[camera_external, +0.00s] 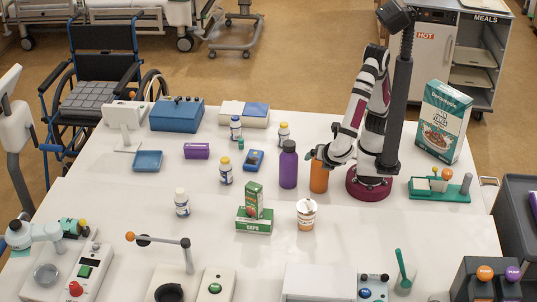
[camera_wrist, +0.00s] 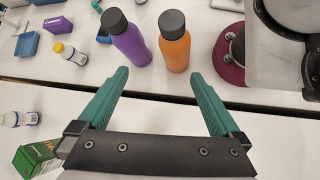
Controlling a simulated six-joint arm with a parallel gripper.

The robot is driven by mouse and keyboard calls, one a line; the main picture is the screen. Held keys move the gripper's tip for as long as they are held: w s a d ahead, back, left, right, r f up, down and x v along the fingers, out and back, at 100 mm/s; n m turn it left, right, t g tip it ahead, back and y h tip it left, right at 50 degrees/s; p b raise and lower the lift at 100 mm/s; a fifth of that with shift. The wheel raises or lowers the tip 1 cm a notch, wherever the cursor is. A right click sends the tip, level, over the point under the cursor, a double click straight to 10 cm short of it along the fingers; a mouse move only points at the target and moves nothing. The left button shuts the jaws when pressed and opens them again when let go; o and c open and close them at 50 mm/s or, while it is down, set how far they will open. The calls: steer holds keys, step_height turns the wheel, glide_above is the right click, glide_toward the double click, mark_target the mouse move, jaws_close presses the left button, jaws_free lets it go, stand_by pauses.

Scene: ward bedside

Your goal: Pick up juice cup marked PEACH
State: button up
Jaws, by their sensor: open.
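A small cup (camera_external: 306,215) with a white top and an orange band stands upright at the front middle of the white table. Its label is too small to read, so I cannot tell if it says PEACH. My gripper (camera_external: 317,155) is behind and above the cup, by the orange bottle. In the wrist view my gripper (camera_wrist: 159,75) has its two green fingers wide apart with nothing between them. The cup does not show in the wrist view.
A purple bottle (camera_external: 288,165) and an orange bottle (camera_external: 319,177) stand behind the cup; both show beyond my fingers. Several white pill bottles are scattered farther left. The table right of the cup is clear.

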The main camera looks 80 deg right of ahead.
steer(key=s+a+f+n+t, duration=0.2)
steer(key=a+n+t, duration=0.3)
steer(key=a+n, duration=0.15)
steer(key=n+t+y, duration=0.4)
steer(key=n+t, duration=0.1)
steer(key=n, duration=0.3)
glide_toward(304, 207)
steer(key=x, duration=1.2)
steer(key=shift+d+f, duration=0.45)
steer(key=shift+f, duration=0.05)
steer(key=shift+r, duration=0.1)
steer(key=c, duration=1.4)
